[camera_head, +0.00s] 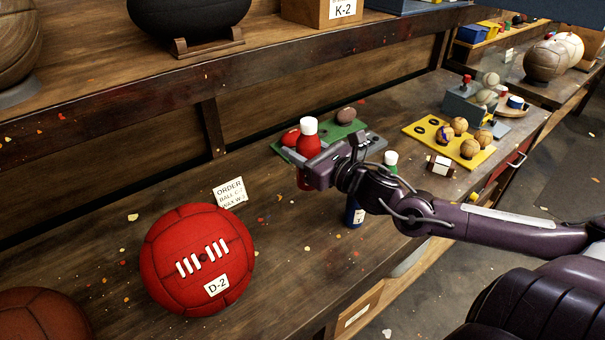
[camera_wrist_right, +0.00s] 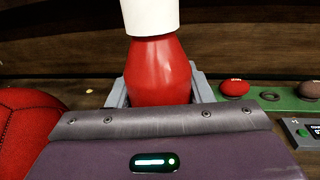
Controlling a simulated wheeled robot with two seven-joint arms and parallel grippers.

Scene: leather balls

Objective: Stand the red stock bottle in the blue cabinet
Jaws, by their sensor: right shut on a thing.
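The red stock bottle (camera_head: 309,143) has a white cap and is upright in my right gripper (camera_head: 318,165), above or on the wooden bench; I cannot tell if its base touches. In the right wrist view the red bottle (camera_wrist_right: 160,70) stands between the grey fingers (camera_wrist_right: 158,92), which are shut on it. Its lower part is hidden by the gripper. I cannot make out the blue cabinet for certain; a dark blue panel (camera_head: 550,10) shows cut off at the top right. My left gripper is out of view.
A red ball (camera_head: 197,260) marked D-2 and an order card (camera_head: 230,192) lie to the left. A green tray (camera_head: 290,143) is behind the gripper. A blue bottle (camera_head: 355,214) stands under my right arm. A yellow tray (camera_head: 455,153) with balls is further right. Shelf above.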

